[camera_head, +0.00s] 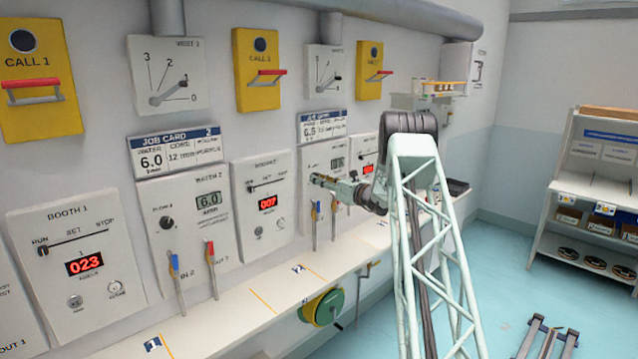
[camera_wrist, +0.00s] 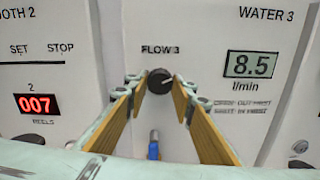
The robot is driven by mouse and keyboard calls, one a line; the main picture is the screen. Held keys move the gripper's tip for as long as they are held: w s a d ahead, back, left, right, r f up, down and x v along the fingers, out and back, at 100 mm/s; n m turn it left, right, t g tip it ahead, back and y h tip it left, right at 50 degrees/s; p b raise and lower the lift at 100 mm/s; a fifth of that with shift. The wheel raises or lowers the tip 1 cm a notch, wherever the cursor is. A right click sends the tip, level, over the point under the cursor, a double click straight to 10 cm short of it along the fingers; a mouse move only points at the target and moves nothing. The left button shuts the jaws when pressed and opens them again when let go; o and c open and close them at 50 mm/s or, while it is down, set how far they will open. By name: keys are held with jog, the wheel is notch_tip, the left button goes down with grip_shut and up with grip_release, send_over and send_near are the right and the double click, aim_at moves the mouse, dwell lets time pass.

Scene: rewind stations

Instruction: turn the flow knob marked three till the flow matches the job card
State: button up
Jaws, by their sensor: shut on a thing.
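The FLOW 3 knob (camera_wrist: 160,81) is a small black round knob on the white WATER 3 panel (camera_wrist: 215,40). My gripper (camera_wrist: 160,88) has its fingertips on either side of the knob and is shut on it. In the head view my gripper (camera_head: 322,181) reaches the panel and hides the knob. The WATER 3 display (camera_wrist: 251,65) reads 8.5 l/min. The job card (camera_head: 321,125) above this panel seems to show 6.5, though it is small and blurred.
A blue-handled lever (camera_wrist: 154,145) stands just below the knob, between my fingers. Booth 2's panel (camera_head: 265,205) is to the left, reading 007. The WATER 2 panel (camera_head: 190,225) shows 6.0. A narrow ledge (camera_head: 235,318) runs below the panels.

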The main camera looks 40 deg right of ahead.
jog(key=shift+f+n+b, duration=0.15)
jog(key=shift+n+b, duration=0.25)
jog(key=shift+b, duration=0.25)
jog(key=n+b, duration=0.7)
jog(key=b, duration=0.5)
jog(key=shift+n, duration=0.3)
jog(key=shift+b, duration=0.35)
jog(key=o, duration=0.8)
jog(key=shift+o, duration=0.2)
jog(key=shift+s, duration=0.1)
jog(key=s, duration=1.2)
jog(key=shift+d, duration=0.45)
